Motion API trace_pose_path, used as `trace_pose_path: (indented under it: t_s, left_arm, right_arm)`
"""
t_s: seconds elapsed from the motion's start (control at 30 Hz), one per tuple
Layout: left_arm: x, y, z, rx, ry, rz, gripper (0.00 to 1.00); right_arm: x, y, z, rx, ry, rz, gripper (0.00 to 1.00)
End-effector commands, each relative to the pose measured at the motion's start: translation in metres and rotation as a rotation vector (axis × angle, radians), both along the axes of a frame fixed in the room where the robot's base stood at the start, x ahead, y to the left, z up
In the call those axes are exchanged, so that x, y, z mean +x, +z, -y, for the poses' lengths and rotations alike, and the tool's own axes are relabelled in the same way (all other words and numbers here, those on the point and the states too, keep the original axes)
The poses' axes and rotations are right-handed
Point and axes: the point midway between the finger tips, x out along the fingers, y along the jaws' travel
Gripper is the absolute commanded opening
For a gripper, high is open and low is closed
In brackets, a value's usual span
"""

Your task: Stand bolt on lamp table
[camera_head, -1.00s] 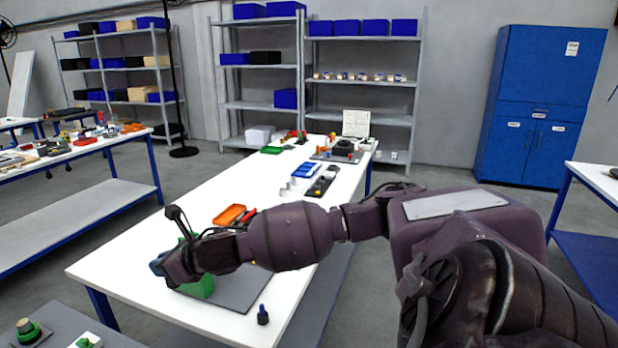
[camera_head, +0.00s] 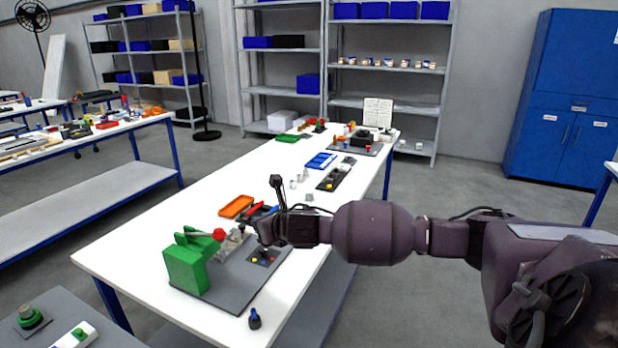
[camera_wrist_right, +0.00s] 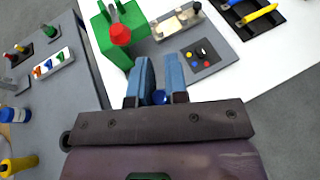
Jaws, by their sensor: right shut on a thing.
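My right gripper (camera_head: 264,238) hangs over the grey board on the white table; it also shows in the wrist view (camera_wrist_right: 160,70). Its blue fingers are shut on a small blue piece (camera_wrist_right: 159,97), mostly hidden between them; I cannot tell if this is the bolt. Just beyond the fingers is a small dark panel with red, yellow and blue lamps (camera_wrist_right: 200,56), also in the head view (camera_head: 262,257). A dark blue bolt-like piece (camera_head: 255,319) stands upright on the white table near its front edge. My left gripper is not in view.
A green machine with a red knob (camera_head: 187,265) stands left of my gripper on the grey board (camera_head: 236,301). An orange tray (camera_head: 236,206) and a blue tray (camera_head: 320,160) lie farther back. A grey table (camera_head: 62,312) with small parts is at the lower left.

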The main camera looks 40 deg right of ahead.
Motion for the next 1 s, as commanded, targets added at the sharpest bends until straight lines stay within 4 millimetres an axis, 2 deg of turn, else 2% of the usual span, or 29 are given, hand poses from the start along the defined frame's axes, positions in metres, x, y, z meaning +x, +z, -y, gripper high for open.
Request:
trace_pose_path:
  t_s: [0.17,0.27,0.8,1.0]
  left_arm:
    - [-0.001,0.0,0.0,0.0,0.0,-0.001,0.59]
    - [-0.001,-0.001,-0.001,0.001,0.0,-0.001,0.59]
    - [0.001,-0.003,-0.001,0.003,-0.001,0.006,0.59]
    - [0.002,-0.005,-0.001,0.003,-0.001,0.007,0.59]
  right_arm:
    - [-0.001,-0.005,0.004,0.0,-0.024,0.0,0.0]
    - [-0.001,-0.017,0.003,0.003,-0.024,-0.002,0.0]
    - [-0.001,-0.133,0.003,0.004,-0.026,-0.003,0.0]
    - [-0.001,-0.16,0.003,0.002,-0.024,-0.001,0.0]
